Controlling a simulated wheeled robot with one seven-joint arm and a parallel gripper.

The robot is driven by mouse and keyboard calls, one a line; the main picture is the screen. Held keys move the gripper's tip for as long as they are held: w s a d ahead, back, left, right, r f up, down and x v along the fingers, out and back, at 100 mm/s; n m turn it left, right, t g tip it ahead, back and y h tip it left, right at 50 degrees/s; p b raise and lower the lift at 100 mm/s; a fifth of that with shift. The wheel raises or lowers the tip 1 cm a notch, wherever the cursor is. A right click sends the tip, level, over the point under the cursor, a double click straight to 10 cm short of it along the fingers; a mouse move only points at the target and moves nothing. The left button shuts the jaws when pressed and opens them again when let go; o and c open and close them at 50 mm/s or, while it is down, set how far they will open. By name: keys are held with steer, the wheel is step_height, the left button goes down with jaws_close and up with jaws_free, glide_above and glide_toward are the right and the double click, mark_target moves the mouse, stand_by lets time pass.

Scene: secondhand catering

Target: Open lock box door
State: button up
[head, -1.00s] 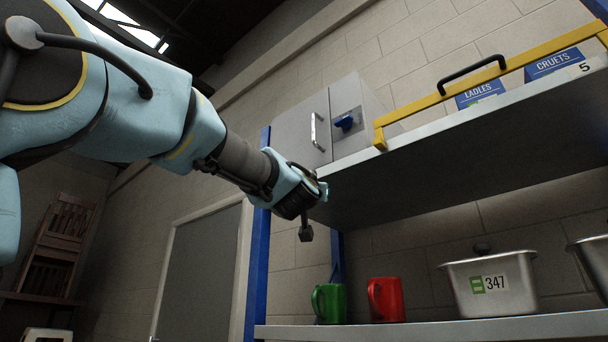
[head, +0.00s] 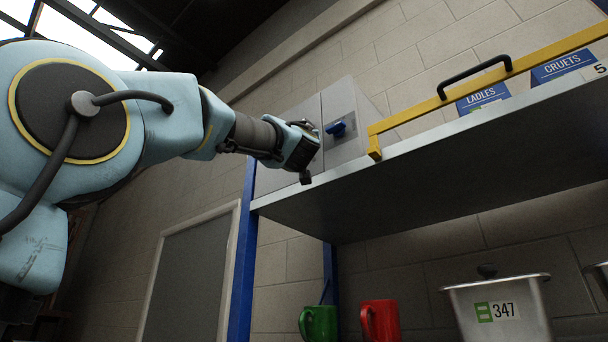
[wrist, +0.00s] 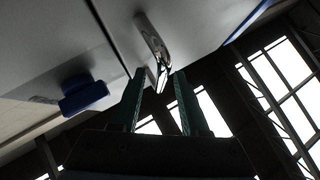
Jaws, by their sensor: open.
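The lock box (head: 343,110) is a light grey cabinet on the upper shelf, with a blue knob (head: 337,129) on the panel right of its door. The door (head: 288,170) looks shut, and my arm covers much of it in the head view. In the wrist view the silver bar handle (wrist: 152,48) stands off the door (wrist: 190,25), and the blue knob (wrist: 84,94) is at the left. My gripper (wrist: 156,76) is open, its two green fingers pointing at the handle. The handle's near end shows between the fingertips; I cannot tell whether they touch it.
A yellow rail (head: 440,95) with a black handle runs along the front of the upper shelf (head: 450,160), right of the box. A green mug (head: 318,323), a red mug (head: 381,320) and a steel pan (head: 497,310) are below. A blue post (head: 244,260) stands at the left.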

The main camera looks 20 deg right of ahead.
steer(key=shift+w+d+r, duration=0.1)
steer(key=shift+w+r, duration=0.1)
steer(key=shift+r, duration=0.05)
steer(key=shift+c, duration=0.3)
jaws_close()
stand_by(1.0)
